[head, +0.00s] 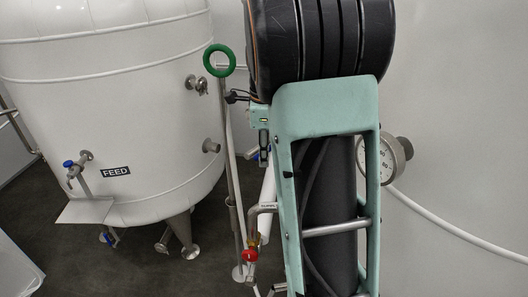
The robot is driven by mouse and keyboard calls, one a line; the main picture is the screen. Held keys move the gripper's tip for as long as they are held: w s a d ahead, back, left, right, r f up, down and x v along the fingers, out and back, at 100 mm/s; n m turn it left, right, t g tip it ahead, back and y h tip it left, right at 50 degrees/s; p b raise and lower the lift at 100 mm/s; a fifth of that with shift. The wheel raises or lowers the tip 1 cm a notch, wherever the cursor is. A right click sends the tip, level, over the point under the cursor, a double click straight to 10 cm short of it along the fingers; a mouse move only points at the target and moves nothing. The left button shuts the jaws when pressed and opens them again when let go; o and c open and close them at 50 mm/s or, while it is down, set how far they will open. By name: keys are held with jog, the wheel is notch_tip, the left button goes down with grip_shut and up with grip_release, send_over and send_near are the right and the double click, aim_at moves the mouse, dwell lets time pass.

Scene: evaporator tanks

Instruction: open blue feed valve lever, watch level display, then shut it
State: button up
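A blue lever (69,164) sits on a small metal valve on the front left of the white tank, beside a black FEED label (116,171). Another blue handle (108,238) shows low under the tank. A third blue part (255,155) is partly hidden near the middle. I cannot tell from this view whether any of these valves is open or shut. I see no level display. My gripper is not clearly in view.
The white tank (120,60) fills the left. A green ring handle (219,60) tops a thin upright rod. A red-handled valve (250,256) is low in the middle. A round dial gauge (388,160) is at right. A large black and pale-green body blocks the middle.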

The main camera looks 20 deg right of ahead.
grip_shut()
dwell(0.4)
jog(key=shift+f, duration=0.1)
jog(key=shift+s+d+f+g+h+p, duration=0.25)
jog(key=shift+g+h+p, duration=0.1)
jog(key=shift+h, duration=0.15)
jog(key=shift+s+d+f+g+h+p, duration=0.1)
jog(key=shift+d+f+g+h+p, duration=0.2)
jog(key=shift+h, duration=0.2)
jog(key=shift+s+d+f+n+g+h+b, duration=0.1)
jog(key=shift+s+d+f+g+h+b, duration=0.1)
jog(key=shift+s+d+g+h+b, duration=0.45)
jog(key=shift+s+d+f+n+g+h+b, duration=0.1)
jog(key=shift+s+d+f+g+h+b, duration=0.15)
jog(key=shift+d+g+h, duration=0.65)
jog(key=shift+s+d+f+n+g+h+b, duration=0.1)
jog(key=shift+s+d+f+g+h+b, duration=0.25)
jog(key=shift+h, duration=0.8)
jog(key=shift+s+d+r, duration=0.1)
jog(key=shift+r, duration=0.05)
